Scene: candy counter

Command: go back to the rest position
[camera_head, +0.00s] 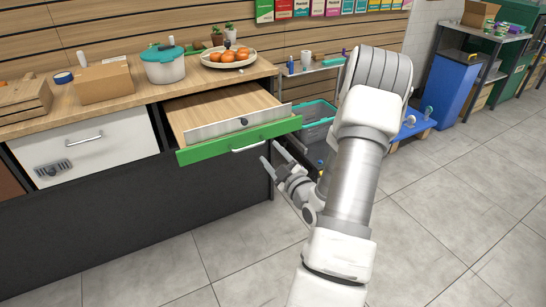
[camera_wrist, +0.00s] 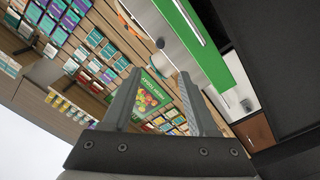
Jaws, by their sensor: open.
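My gripper (camera_head: 271,153) is open and empty in the head view. It is just right of the pulled-out drawer, below the counter top. In the wrist view my gripper (camera_wrist: 160,75) shows two parted fingers with nothing between them. The drawer (camera_head: 220,110) has a bare wooden inside and a green front (camera_head: 205,151) with a pale handle (camera_head: 250,149). The green front also shows close by in the wrist view (camera_wrist: 205,62). The fingers appear apart from the handle.
The counter (camera_head: 125,98) holds a pot (camera_head: 164,68), a bowl of oranges (camera_head: 207,60) and boxes. A closed white drawer (camera_head: 88,148) is at left. A teal-rimmed crate (camera_head: 316,113) stands behind my arm. A blue bin (camera_head: 455,90) is farther right. The tiled floor (camera_head: 450,215) at right is clear.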

